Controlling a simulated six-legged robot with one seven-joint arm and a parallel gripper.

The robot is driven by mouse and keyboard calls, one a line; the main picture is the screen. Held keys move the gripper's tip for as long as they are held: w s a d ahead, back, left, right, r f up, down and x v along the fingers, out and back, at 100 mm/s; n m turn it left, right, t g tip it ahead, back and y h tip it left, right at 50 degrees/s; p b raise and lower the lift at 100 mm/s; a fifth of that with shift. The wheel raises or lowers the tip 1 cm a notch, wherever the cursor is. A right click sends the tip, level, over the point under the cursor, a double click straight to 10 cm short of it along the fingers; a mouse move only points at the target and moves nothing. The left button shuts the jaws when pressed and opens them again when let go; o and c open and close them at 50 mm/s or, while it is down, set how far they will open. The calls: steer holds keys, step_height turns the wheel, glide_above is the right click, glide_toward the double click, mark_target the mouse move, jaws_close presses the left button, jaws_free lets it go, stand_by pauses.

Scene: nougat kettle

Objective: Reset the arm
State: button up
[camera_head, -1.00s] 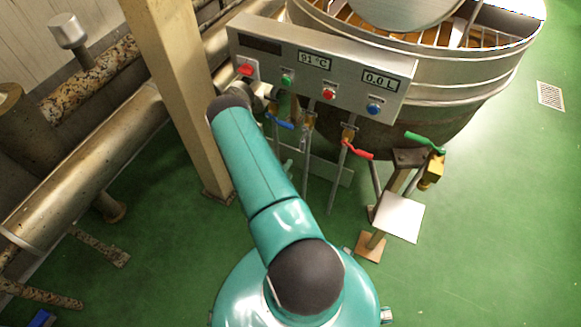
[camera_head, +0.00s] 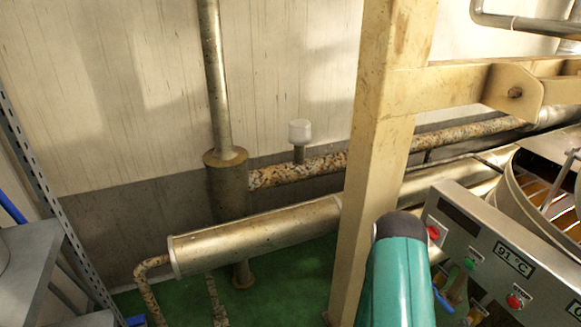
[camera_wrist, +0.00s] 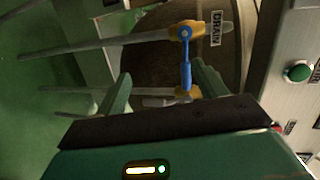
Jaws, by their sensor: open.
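My gripper (camera_wrist: 160,80) is open in the wrist view, its two green fingers spread apart. A blue valve handle (camera_wrist: 186,65) on a brass fitting shows ahead, nearer the right finger. I see nothing clamped between the fingers, and cannot tell whether a finger touches the handle. A DRAIN label (camera_wrist: 216,28) is beside the valve. In the head view my teal arm reaches up beside the control panel (camera_head: 478,225), and my gripper is hidden there. Part of the blue handle (camera_head: 443,300) shows just right of my arm.
A beige post (camera_head: 375,150) stands close behind my arm. The kettle (camera_head: 545,205) is at the right edge. A large pipe (camera_head: 255,235) and a rusty pipe (camera_head: 300,168) run along the wall. A grey shelf (camera_head: 35,265) is at far left. Green floor (camera_head: 290,290) shows between.

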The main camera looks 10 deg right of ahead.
steer(key=w+a+r+n+t+y, duration=0.3)
steer(key=w+a+r+n+y, duration=0.4)
steer(key=w+r, duration=0.6)
steer(key=a+r+n+t+y, duration=0.2)
steer(key=a+r+n+y, duration=0.2)
steer(key=a+r+n, duration=0.7)
steer(key=s+a+r+n+g+y, duration=0.1)
steer(key=s+a+r+n+y, duration=0.2)
steer(key=a+r, duration=0.35)
steer(key=s+a+r+n+g, duration=0.1)
steer(key=s+a+r+n, duration=0.1)
steer(key=s+a+r, duration=0.45)
steer(key=s+a+r+n+g, duration=0.1)
steer(key=s+n, duration=0.3)
steer(key=s, duration=0.4)
steer(key=s+a+r+n+g, duration=0.1)
steer(key=s+r+n, duration=0.3)
steer(key=s, duration=0.4)
steer(key=shift+s+a+r+n, duration=0.3)
steer(key=shift+s+a, duration=0.1)
steer(key=shift+a, duration=0.15)
